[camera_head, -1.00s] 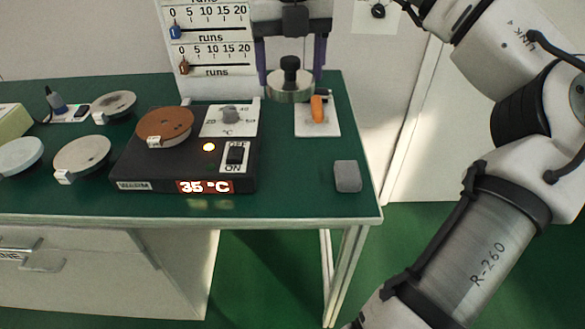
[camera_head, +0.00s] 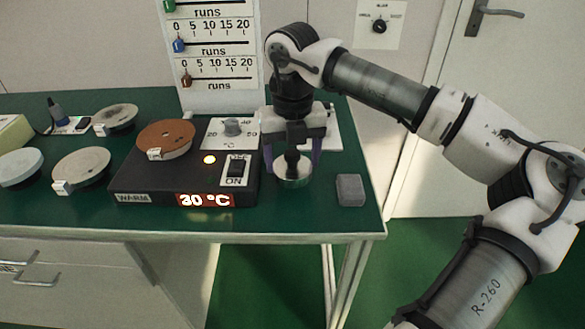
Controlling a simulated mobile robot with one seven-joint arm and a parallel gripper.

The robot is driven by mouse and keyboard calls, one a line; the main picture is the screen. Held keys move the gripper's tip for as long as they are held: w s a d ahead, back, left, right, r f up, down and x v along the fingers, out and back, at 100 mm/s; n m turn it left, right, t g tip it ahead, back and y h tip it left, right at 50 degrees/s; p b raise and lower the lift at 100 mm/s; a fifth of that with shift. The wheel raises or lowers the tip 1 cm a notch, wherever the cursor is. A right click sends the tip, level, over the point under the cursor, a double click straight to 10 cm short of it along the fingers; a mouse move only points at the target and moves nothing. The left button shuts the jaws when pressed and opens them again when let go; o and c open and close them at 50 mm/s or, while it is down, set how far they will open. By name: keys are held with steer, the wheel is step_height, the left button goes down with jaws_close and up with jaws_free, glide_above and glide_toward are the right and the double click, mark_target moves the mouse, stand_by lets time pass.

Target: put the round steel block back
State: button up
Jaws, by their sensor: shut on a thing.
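The knob is partly hidden between the fingers.
The warming plate carries a brown disc (camera_head: 165,138) and reads 30 °C. A grey block (camera_head: 350,189) lies to the right near the bench edge. A white pad (camera_head: 334,143) behind is partly hidden by my arm. Several pale discs stand on the left.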

mark_target(293, 166)
steer(key=shift+f, duration=1.5)
steer(key=shift+f, duration=0.2)
steer(key=o, duration=1.8)
steer(key=shift+o, duration=0.2)
steer(key=shift+r, duration=0.1)
step_height(293, 166, up, 12)
steer(key=shift+r+p, duration=0.1)
steer(key=shift+p, duration=0.25)
